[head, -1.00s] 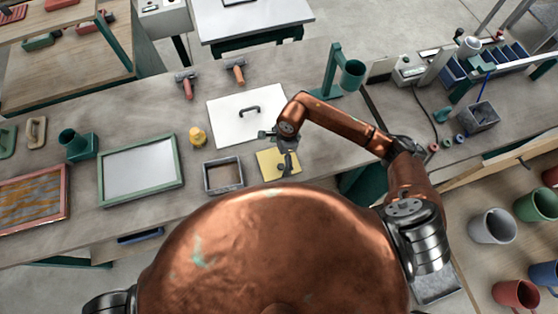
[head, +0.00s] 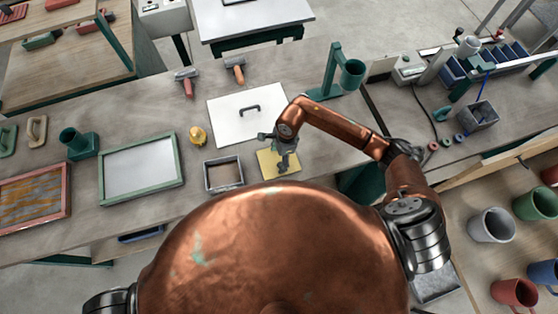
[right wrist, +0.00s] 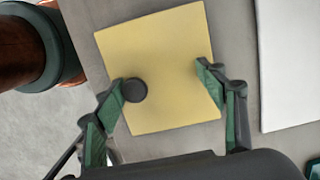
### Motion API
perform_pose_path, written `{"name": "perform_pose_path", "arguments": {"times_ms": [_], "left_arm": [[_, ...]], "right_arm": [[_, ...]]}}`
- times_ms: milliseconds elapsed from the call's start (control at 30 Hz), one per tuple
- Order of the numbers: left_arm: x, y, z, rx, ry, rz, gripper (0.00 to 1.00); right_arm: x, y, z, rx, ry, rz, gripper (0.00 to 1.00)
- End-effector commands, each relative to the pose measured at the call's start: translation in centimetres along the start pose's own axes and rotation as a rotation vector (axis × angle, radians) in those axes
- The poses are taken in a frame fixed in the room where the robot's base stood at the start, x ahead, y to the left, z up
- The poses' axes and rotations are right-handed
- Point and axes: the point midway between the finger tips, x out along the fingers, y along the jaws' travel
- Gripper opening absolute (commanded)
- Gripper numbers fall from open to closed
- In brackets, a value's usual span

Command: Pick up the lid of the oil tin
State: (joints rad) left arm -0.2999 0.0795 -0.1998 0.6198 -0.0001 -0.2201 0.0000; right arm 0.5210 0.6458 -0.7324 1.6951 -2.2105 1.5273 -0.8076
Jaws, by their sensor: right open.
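A flat-looking yellow square (head: 265,156) lies on the workbench in front of me; it also shows in the right wrist view (right wrist: 160,45). A dark round knob or cap (right wrist: 134,91), which I take for the lid of the oil tin, sits on it. My right gripper (head: 283,168) is over the square. In the right wrist view its fingers (right wrist: 160,80) are apart and empty, with the dark knob between them, close to the left fingertip. I cannot tell whether that fingertip touches it. My left gripper is out of view.
A white board with a dark handle (head: 232,125) lies behind the square. A green-framed screen (head: 140,168) is further left. A green stand (head: 335,75) rises at back right.

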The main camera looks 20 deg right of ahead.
Motion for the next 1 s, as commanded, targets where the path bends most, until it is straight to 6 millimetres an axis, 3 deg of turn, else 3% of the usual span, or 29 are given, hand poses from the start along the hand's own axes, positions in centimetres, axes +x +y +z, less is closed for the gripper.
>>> {"name": "perform_pose_path", "arguments": {"times_ms": [600,1000], "left_arm": [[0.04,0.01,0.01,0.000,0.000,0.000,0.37],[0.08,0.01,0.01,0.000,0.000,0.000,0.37]], "right_arm": [[0.33,0.05,-0.27,0.003,0.006,0.001,0.18],[0.55,0.11,-0.44,0.005,0.009,0.002,0.11]]}}
